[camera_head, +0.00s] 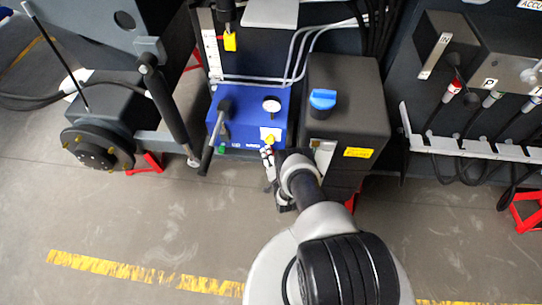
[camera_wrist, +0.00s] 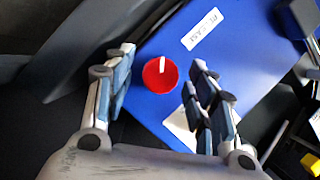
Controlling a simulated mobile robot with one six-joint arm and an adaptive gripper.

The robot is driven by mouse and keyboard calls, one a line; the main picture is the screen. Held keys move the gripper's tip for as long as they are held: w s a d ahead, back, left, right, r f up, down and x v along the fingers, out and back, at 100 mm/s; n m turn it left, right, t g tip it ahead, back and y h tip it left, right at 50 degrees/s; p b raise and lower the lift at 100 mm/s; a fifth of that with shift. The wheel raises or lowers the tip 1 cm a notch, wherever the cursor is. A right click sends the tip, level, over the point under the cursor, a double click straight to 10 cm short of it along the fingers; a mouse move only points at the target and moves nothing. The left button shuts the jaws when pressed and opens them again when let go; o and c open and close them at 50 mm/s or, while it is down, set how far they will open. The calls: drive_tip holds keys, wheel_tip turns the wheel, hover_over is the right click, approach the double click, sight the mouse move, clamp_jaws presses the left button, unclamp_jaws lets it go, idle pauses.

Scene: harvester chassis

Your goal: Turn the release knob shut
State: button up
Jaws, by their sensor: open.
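The release knob (camera_wrist: 160,72) is a round red knob with a white pointer line toward the top of the picture, on a blue face of the pump unit (camera_wrist: 205,70). My gripper (camera_wrist: 161,62) is open, with one finger on each side of the knob. Gaps show between the knob and both fingers; whether the tips reach its depth I cannot tell. In the head view, the blue pump unit (camera_head: 244,100) stands at the middle, and my gripper (camera_head: 268,160) is at its front lower right. I cannot make out the red knob there.
A black lever (camera_head: 217,125) stands at the pump's left and a pressure gauge (camera_head: 271,106) on its top. A dark tank with a blue cap (camera_head: 322,99) stands close on the right, beside my wrist. The floor (camera_head: 120,210) in front is clear.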

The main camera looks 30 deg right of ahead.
drive_tip(key=v, duration=1.2)
drive_tip(key=shift+r, duration=0.1)
